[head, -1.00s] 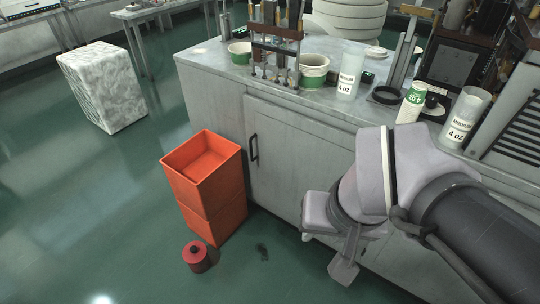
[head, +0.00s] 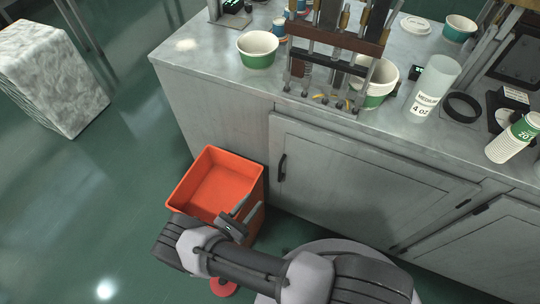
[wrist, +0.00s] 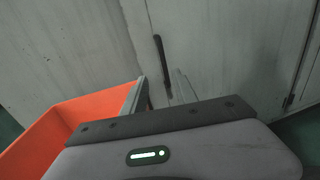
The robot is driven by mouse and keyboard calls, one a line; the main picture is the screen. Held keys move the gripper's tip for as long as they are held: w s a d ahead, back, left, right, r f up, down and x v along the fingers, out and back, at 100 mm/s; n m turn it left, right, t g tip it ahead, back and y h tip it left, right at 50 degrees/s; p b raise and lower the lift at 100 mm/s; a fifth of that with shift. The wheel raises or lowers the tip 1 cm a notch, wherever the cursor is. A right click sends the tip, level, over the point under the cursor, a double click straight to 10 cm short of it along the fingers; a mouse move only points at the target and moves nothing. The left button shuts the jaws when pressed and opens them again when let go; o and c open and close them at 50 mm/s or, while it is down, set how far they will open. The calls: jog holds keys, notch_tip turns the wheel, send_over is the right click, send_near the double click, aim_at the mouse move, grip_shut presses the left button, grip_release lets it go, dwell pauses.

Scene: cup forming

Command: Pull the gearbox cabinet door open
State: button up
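The grey cabinet door (head: 350,185) sits flush in the cabinet front under the counter and looks closed. Its black vertical bar handle (head: 281,168) is near the door's left edge. My gripper (head: 243,209) is in front of the cabinet, below and left of the handle, over the orange bin's right side. In the wrist view, my gripper (wrist: 160,76) has its two fingers spread with nothing between them. The handle (wrist: 159,58) shows ahead, in line with the gap between the fingers, and appears apart from them.
An orange bin (head: 212,184) stands against the cabinet, left of the handle; it also shows close to the left finger in the wrist view (wrist: 60,115). A red can (head: 223,287) is partly hidden on the floor. Cups and a dispenser rack stand on the counter (head: 205,60).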

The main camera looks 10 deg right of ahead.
jog(key=b, duration=0.2)
send_over(279, 180)
jog(key=shift+w+d, duration=0.1)
jog(key=shift+w, duration=0.2)
jog(key=shift+c, duration=0.4)
grip_shut()
dwell(0.7)
